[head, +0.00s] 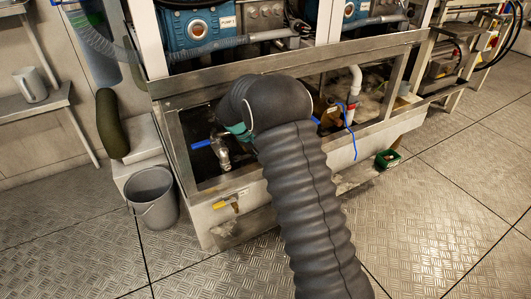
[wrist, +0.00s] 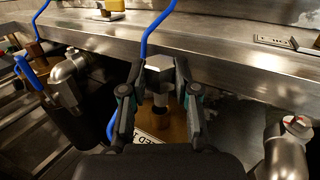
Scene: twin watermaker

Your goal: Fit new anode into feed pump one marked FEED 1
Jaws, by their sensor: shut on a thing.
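My gripper (wrist: 160,72) is shut on a grey metal piece with a hex head and a narrower shank, apparently the anode (wrist: 159,63). The anode points down, over a brown bronze-coloured body (wrist: 176,130) that looks like the feed pump. A white label (wrist: 150,138) on it is partly hidden; its visible end seems to read "ED 1". I cannot tell whether the shank touches or enters the pump. In the head view my arm hides the gripper's fingers and the anode.
A steel frame rail (wrist: 220,62) runs close beyond the fingers. A blue cable (wrist: 150,32) passes beside them. A blue-handled valve (wrist: 68,78) stands left and a metal pipe fitting (wrist: 286,150) right. A grey bucket (head: 153,197) and green tray (head: 388,159) stand on the floor.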

